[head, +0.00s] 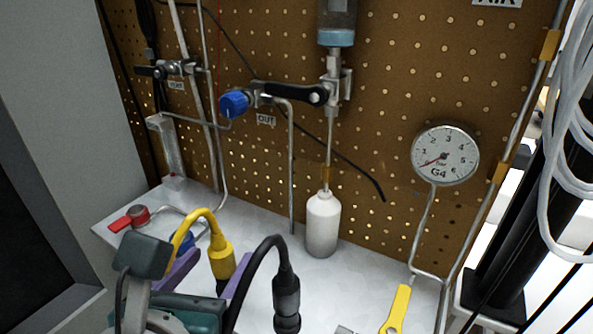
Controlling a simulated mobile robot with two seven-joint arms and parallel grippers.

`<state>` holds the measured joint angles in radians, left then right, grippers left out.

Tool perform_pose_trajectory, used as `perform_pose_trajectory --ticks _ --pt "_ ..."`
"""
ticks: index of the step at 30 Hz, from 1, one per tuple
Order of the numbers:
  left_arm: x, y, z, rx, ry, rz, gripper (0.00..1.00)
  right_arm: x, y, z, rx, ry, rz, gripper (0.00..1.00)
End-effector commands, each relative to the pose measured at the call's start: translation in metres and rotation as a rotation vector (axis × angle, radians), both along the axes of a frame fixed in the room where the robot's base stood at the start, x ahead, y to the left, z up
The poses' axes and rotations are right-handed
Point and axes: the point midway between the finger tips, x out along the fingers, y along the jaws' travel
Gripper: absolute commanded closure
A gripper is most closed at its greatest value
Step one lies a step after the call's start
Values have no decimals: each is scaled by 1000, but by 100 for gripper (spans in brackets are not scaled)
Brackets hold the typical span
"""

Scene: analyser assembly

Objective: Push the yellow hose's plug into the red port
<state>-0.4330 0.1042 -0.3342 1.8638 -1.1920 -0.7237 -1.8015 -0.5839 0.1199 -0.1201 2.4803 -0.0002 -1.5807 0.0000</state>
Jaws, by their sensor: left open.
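The yellow hose (203,212) arches up and over at the lower left. It ends in a yellow plug (221,258) that points down, with a dark lower part. My left gripper (212,268), with purple fingers and a teal body, is open at the bottom left. One finger shows on each side of the plug, with a visible gap at least on the left. I cannot tell whether the plug is fully between them. A round red fitting (139,213) with a red lever sits on the white bench at left; whether it is the red port is unclear. My right gripper is not in view.
A black hose with a black plug (287,296) stands right of the gripper. A white bottle (323,225) stands on the bench (352,268) behind. A pressure gauge (444,154), metal pipes and a blue-knobbed valve (235,103) are in front of the brown pegboard. A yellow-handled lever (397,309) is at lower right.

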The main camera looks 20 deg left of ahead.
Motion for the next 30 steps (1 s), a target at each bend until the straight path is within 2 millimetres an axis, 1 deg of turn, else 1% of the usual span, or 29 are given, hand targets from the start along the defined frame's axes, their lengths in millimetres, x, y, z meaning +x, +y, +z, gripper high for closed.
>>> perform_pose_trajectory --ticks 1,3,9,13,20,30 --pt "9 3 -5 1 -3 0 30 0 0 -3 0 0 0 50" --pt "19 7 -9 0 -3 0 30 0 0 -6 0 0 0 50" --pt "38 14 -18 -1 0 0 30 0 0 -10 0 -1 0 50" --pt "43 16 -19 -2 -1 1 30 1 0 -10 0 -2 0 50" --pt "43 16 -19 -2 0 1 30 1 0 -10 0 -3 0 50" --pt "42 16 -19 -2 0 1 68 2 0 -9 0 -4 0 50"
